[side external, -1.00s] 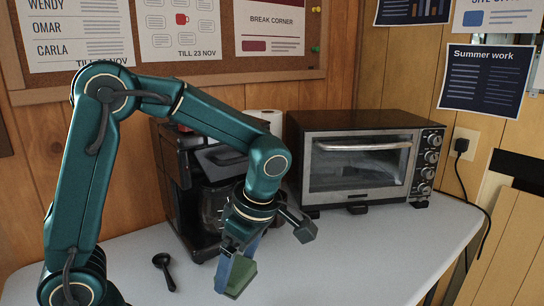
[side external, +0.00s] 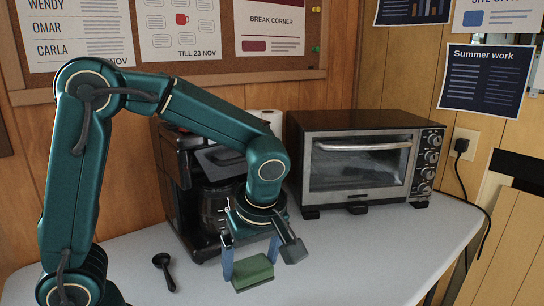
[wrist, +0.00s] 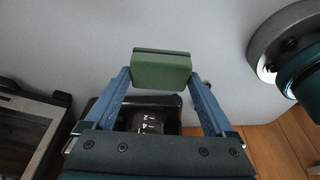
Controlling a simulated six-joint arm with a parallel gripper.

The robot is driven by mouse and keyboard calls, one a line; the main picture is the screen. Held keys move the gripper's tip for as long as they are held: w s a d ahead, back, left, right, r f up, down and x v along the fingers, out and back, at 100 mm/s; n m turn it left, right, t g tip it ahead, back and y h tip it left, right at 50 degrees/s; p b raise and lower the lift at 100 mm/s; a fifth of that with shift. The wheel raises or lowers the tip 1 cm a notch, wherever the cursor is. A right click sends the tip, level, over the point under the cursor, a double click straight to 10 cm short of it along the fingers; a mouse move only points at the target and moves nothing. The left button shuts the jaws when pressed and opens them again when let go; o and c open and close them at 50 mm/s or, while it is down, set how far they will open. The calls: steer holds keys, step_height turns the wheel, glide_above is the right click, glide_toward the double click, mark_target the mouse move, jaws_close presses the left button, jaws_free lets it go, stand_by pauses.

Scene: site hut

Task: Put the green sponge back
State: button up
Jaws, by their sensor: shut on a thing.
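The green sponge (side external: 253,272) is a small block held between the two blue fingers of my gripper (side external: 252,264), in front of the coffee maker. In the wrist view the sponge (wrist: 161,70) sits between the fingertips of my gripper (wrist: 160,82), which are shut on its two ends. From the side, the sponge looks close above the table; I cannot tell the exact gap.
A black coffee maker (side external: 180,190) with a glass carafe stands behind my gripper. A toaster oven (side external: 358,170) stands to the right. A black spoon (side external: 164,270) lies on the white table (side external: 375,260) at left. The table's front right is clear.

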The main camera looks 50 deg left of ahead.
steer(key=shift+w+a+r+m+t+h, duration=0.75)
steer(key=shift+w+a+m, duration=0.55)
steer(key=shift+w+m, duration=2.4)
steer(key=shift+w+a+r+m+t+h, duration=0.55)
steer(key=shift+w+a+m+h, duration=0.6)
steer(key=shift+w+m, duration=2.55)
steer(key=shift+m, duration=0.7)
steer(key=d+f, duration=0.2)
steer(key=d, duration=0.1)
steer(key=w+d+f, duration=0.1)
steer(key=d+f, duration=0.1)
steer(key=d, duration=0.1)
steer(key=w+d+f, duration=0.1)
steer(key=d+f, duration=0.2)
steer(key=shift+w+d, duration=0.2)
steer(key=shift+d, duration=0.1)
steer(key=shift+f, duration=1.85)
steer(key=shift+f, duration=0.1)
steer(key=o, duration=1)
